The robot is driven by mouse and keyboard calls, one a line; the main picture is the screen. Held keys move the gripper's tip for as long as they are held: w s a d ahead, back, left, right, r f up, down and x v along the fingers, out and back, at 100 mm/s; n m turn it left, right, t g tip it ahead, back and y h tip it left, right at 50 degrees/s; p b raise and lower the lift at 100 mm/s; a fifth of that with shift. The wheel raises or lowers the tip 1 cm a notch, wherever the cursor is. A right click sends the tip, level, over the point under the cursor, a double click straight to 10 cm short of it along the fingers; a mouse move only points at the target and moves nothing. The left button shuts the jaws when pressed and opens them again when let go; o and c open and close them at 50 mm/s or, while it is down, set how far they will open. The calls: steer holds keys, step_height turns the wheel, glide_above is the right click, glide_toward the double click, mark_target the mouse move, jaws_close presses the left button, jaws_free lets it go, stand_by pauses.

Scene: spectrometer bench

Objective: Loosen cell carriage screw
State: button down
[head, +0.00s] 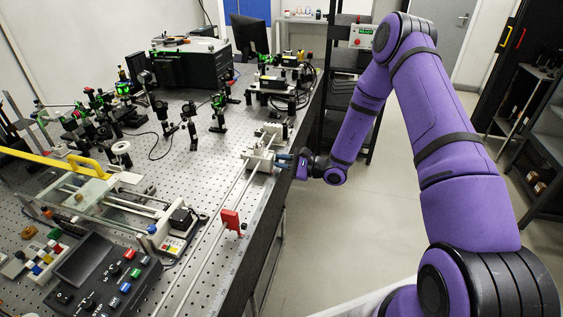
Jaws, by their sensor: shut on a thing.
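The cell carriage (259,160), a pale block, sits on the far part of a pair of slim rails (211,246) along the bench's right edge. My gripper (283,161), with blue-grey fingers, reaches in from the right at the carriage's right side. Its fingers are closed there on the carriage screw. The screw itself is hidden by the fingers and too small to make out, so its turn cannot be told.
A red block (231,221) with a small dark knob stands on the rails nearer to me. The perforated bench (190,180) holds optics mounts, a black control box (100,280) and a yellow-handled frame (90,190). The floor (390,220) right of the bench is clear.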

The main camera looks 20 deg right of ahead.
steer(key=n, duration=0.4)
steer(key=shift+f+n, duration=0.1)
steer(key=shift+n, duration=0.2)
stand_by(0.3)
steer(key=shift+d, duration=0.1)
steer(key=c, duration=1.4)
jaws_free()
steer(key=shift+o, duration=0.2)
steer(key=v, duration=1)
steer(key=shift+s+d, duration=0.3)
